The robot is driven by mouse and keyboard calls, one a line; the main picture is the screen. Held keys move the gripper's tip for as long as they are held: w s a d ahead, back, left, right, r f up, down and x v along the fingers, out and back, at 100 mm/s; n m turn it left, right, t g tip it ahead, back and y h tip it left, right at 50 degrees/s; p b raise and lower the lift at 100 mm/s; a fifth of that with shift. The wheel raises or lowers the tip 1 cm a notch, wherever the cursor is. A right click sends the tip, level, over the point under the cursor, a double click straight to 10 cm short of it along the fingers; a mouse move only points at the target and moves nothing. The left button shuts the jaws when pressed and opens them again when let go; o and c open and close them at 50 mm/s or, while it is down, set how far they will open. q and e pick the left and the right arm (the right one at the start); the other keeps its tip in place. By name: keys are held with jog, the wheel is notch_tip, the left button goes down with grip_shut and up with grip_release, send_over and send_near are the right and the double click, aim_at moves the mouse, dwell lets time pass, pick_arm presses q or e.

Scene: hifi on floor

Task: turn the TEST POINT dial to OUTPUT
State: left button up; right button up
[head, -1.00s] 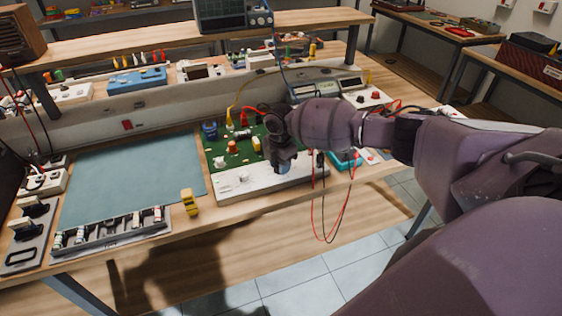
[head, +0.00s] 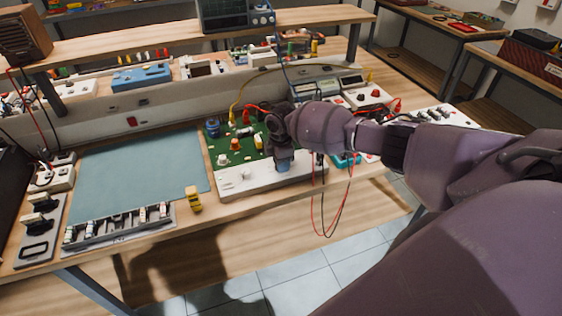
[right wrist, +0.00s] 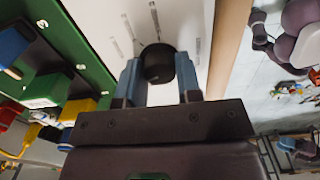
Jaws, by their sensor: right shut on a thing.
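The black dial (right wrist: 158,63) stands on the white panel (right wrist: 110,20) in the right wrist view. My right gripper (right wrist: 157,78) is shut on it, with one blue-grey finger on either side. The printed marks around the dial are too small to read, and I cannot tell which one it points to. In the head view my right gripper (head: 283,165) points down onto the right part of the white panel (head: 265,182) and hides the dial. My left gripper is not in view.
A green circuit board (head: 228,150) with coloured parts adjoins the panel behind. A white knob (head: 245,172) is on the panel to the left. A yellow block (head: 193,199) and a blue-grey mat (head: 140,172) lie farther left. Red and black leads hang over the bench edge.

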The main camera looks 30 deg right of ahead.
jog(key=o, duration=0.9)
jog(key=shift+o, duration=0.2)
jog(key=shift+r, duration=0.1)
notch_tip(320, 180, up, 11)
jog(key=shift+f, duration=0.2)
